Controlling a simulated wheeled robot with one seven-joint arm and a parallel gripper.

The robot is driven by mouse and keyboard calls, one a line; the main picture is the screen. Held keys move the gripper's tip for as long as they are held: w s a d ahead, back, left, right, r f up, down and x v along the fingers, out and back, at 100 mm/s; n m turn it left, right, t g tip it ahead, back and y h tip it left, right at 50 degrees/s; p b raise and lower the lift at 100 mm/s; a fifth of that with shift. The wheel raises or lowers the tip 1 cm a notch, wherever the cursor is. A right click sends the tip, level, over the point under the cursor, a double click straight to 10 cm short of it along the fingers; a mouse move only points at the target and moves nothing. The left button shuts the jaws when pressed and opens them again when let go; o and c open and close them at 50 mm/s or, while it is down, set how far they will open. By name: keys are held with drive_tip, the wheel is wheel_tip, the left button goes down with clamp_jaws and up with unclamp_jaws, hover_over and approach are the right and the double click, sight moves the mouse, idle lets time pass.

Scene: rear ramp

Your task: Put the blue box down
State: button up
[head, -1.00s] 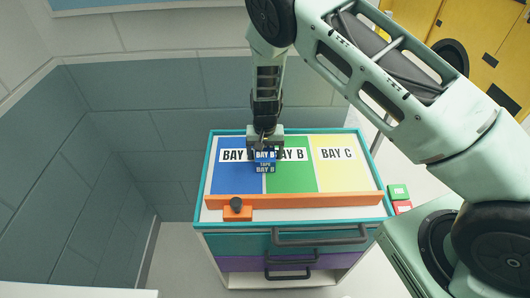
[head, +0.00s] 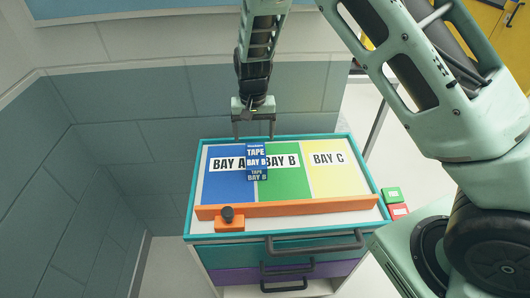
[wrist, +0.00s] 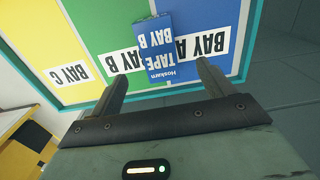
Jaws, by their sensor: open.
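The blue box (head: 257,160), labelled TAPE BAY B, stands on the cart top across the line between the blue BAY A panel (head: 228,185) and the green BAY B panel (head: 285,186). It covers part of the BAY A lettering. My gripper (head: 253,136) is open and empty, behind and above the box at the cart's back edge. Both fingers show apart in the wrist view (wrist: 162,82).
The yellow BAY C panel (head: 331,176) is empty. An orange bar (head: 310,205) runs along the front of the cart top, with an orange block and dark knob (head: 229,221) before it. Green (head: 392,194) and red (head: 399,211) boxes sit at the right. A tiled wall stands behind.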

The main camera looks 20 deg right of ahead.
drive_tip(key=s+a+r+n+y, duration=0.1)
drive_tip(key=s+a+r+n, duration=0.1)
drive_tip(key=s+a+r, duration=0.3)
drive_tip(key=s+a+r+n, duration=0.15)
drive_tip(key=s+r, duration=0.25)
drive_tip(key=s, duration=0.4)
drive_tip(key=s+a+r+n+y, duration=0.1)
drive_tip(key=s+a+r+n, duration=0.1)
drive_tip(key=s+r+n, duration=0.3)
drive_tip(key=s+d+r+n+h, duration=0.1)
drive_tip(key=s+d+r+n, duration=0.1)
drive_tip(key=s, duration=1.3)
drive_tip(key=shift+d+n+h, duration=0.3)
drive_tip(key=shift+d+n, duration=0.05)
